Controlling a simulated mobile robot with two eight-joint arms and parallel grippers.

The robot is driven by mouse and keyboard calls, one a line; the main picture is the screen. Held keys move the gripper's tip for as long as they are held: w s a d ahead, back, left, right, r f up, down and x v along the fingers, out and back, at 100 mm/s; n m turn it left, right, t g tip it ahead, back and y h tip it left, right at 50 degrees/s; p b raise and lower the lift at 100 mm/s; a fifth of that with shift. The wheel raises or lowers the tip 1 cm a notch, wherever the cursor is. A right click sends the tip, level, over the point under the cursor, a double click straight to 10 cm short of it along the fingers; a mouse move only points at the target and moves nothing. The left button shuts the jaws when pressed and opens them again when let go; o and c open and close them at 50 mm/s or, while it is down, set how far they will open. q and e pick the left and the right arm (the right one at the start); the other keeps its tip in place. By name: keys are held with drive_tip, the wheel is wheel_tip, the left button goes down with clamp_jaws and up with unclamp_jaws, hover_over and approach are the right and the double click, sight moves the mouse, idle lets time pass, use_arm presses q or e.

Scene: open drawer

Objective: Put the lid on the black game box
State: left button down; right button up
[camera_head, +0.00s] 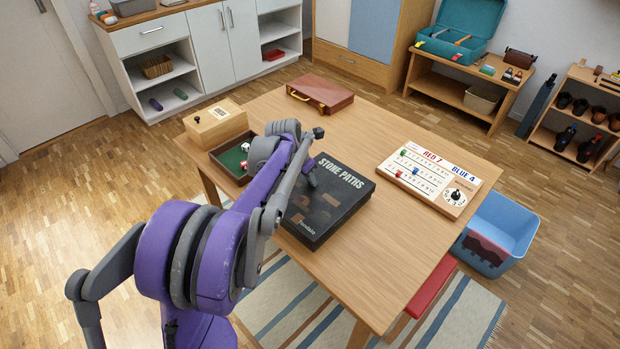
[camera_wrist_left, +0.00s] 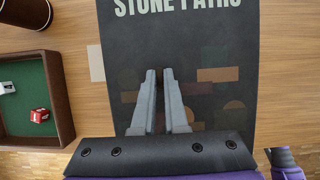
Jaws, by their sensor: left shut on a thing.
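The black game box lid (camera_head: 352,194), printed STONE PATHS, lies face up near the table's left front edge. It also fills the middle of the left wrist view (camera_wrist_left: 215,60). Its dark side wall shows, but I cannot tell whether the lid is fully seated on a box bottom. My left gripper (camera_head: 312,180) is at the lid's upper left part, shut on the lid. In the left wrist view its two fingers (camera_wrist_left: 159,75) are close together over the printed face. What lies between the fingertips is hard to see. My right gripper is not in view.
A green-lined dice tray (camera_head: 220,169) and a wooden box (camera_head: 216,122) stand left of the lid. A brown case (camera_head: 320,93) is at the back, a scoreboard (camera_head: 428,178) at the right. The table (camera_head: 400,255) is bare between lid and scoreboard. A blue bin (camera_head: 515,225) stands beyond.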

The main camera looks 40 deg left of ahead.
use_arm(q)
drive_tip(key=c, duration=0.9)
unclamp_jaws()
drive_tip(key=p+v, duration=0.1)
drive_tip(key=v, duration=1)
drive_tip(key=shift+d, duration=0.1)
